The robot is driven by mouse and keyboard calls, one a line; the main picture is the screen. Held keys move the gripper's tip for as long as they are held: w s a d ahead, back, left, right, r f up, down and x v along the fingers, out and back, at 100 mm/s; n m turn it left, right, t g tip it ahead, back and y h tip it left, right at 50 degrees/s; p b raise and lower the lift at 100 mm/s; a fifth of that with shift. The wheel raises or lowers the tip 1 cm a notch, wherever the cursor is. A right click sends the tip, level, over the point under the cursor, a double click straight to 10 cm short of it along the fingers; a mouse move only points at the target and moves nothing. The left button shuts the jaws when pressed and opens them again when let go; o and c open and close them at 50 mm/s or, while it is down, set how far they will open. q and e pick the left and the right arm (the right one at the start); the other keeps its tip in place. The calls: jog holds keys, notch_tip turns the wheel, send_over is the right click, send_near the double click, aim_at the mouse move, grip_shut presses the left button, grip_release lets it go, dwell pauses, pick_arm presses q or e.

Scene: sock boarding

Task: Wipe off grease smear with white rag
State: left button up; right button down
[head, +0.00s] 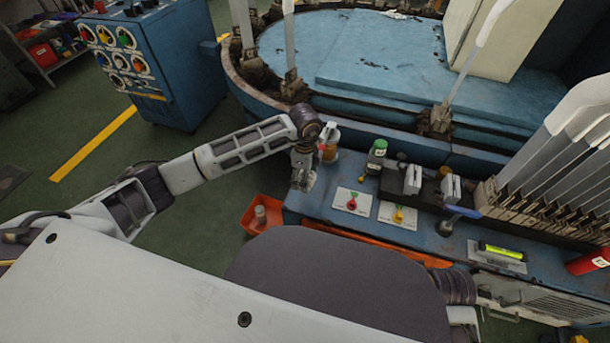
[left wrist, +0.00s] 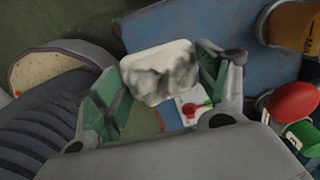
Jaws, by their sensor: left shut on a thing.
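My left gripper (head: 304,183) reaches down at the left end of the blue bench in the head view. In the left wrist view the gripper (left wrist: 158,88) has its green-padded fingers on either side of a white rag (left wrist: 160,70) with dark grey smudges, and is shut on it. The rag lies over or close above the blue surface; I cannot tell if it touches. In the head view the rag is mostly hidden by the gripper. I cannot make out a separate grease smear. My right gripper is not in view.
A white-topped bottle (head: 330,152) with an orange label and a green-capped bottle (head: 376,157) stand right of the gripper. An orange bin (head: 262,214) sits below the bench's left end.

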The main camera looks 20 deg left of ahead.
pick_arm(q)
jog(key=shift+c, duration=1.2)
jog(key=shift+m, duration=0.3)
